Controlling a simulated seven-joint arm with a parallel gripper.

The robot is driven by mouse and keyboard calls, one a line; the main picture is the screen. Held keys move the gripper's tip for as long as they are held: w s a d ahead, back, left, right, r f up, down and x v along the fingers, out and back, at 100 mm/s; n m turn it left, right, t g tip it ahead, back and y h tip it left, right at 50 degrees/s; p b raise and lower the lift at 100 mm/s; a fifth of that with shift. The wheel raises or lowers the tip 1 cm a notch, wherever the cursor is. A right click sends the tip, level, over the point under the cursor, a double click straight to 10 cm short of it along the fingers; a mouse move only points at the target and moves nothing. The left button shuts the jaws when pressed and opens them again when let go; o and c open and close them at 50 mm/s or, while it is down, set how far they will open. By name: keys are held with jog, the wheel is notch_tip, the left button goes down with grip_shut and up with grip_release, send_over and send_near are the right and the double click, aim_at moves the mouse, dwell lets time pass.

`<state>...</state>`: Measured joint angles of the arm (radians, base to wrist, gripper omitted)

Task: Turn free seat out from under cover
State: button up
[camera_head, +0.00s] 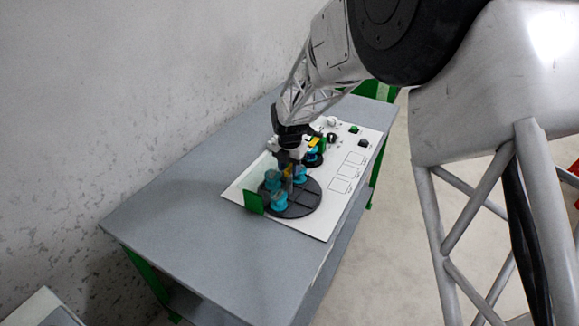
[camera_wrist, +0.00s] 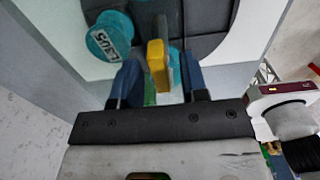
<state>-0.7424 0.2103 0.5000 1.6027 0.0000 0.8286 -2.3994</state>
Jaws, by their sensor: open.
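A dark round turntable (camera_head: 298,203) lies on a white board on the table. Teal round pieces (camera_head: 279,200) stand on it, and one shows in the wrist view (camera_wrist: 108,36) with a printed label. A green upright plate (camera_head: 252,202) stands at the turntable's left edge; I cannot tell whether it is the cover. My gripper (camera_head: 289,172) points down over the turntable. In the wrist view its two blue fingers (camera_wrist: 158,82) are apart, with a yellow upright tab (camera_wrist: 157,66) between them. I cannot tell whether they touch it. The free seat is not clearly identifiable.
The white board (camera_head: 322,221) carries outlined rectangles and small black and green parts (camera_head: 364,143) at its far right. More parts stand close behind my gripper. The grey table (camera_head: 180,225) is clear at the left and front. A wall runs along the left.

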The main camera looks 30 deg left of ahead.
jog(key=shift+r, duration=0.1)
jog(key=shift+r, duration=3.8)
